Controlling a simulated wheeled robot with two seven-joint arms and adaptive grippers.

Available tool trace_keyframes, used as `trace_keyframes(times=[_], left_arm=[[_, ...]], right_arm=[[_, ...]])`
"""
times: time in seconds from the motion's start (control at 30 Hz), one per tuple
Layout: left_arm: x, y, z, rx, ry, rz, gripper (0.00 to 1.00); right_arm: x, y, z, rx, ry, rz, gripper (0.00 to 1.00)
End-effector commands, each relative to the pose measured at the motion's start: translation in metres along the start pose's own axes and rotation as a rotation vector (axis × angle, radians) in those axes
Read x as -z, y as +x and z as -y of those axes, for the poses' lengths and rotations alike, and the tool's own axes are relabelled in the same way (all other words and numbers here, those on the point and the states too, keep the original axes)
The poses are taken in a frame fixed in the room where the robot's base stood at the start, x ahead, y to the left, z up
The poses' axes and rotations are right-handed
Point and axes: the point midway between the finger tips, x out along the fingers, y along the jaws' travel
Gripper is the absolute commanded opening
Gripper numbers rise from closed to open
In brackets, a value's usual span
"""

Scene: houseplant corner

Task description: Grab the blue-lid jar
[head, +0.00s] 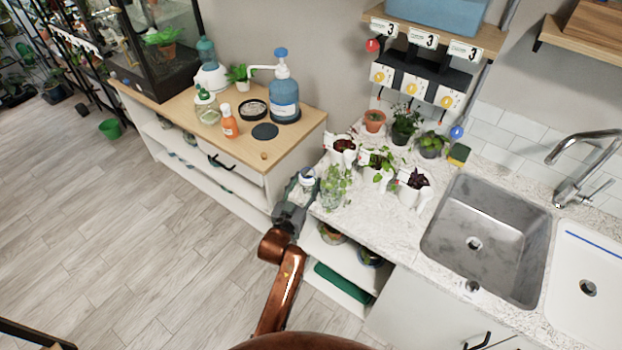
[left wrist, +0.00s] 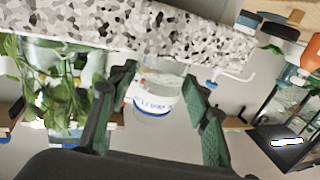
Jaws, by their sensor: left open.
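In the left wrist view, the jar (left wrist: 165,82) appears upside down, with a white, blue-edged band bearing lettering. My left gripper (head: 299,188) is at the jar in the head view. In the left wrist view its open green-padded fingers (left wrist: 162,78) stand on either side of the jar, with gaps visible. Part of the jar is hidden by the gripper in the head view. My right gripper is not in view.
A leafy plant in a clear glass (head: 335,193) stands close right of the jar. White planters (head: 413,188) and a sink (head: 485,240) lie farther right. A wooden-topped cabinet (head: 180,110) with bottles stands left. The floor at left is mostly clear.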

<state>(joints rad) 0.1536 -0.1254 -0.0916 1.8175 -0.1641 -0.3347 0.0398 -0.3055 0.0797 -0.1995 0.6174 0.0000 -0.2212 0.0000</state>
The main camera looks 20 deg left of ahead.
Motion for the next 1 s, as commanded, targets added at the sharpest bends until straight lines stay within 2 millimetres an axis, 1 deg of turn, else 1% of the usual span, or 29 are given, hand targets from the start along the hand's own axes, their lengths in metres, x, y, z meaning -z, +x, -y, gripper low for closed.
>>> trace_keyframes(times=[0.03,0.1,0.23,0.33,0.5,0.83,1.0], left_arm=[[-0.003,0.003,0.000,0.000,0.000,0.000,0.45],[-0.002,0.005,0.001,0.002,0.000,0.001,0.45],[0.000,0.004,0.003,0.005,0.000,0.001,0.45],[0.001,0.004,0.005,0.008,0.000,0.000,0.44],[0.000,0.003,0.005,0.009,0.000,0.001,0.33],[0.000,0.004,0.004,0.006,0.000,0.002,0.10],[0.000,0.004,0.002,0.005,0.000,0.001,0.10]], right_arm=[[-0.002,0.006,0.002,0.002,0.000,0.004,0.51],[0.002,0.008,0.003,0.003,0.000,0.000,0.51],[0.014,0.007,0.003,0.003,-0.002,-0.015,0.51],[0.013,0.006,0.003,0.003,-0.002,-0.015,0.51],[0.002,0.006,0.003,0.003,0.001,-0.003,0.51],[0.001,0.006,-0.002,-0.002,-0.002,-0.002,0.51],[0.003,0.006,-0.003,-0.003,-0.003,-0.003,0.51]])
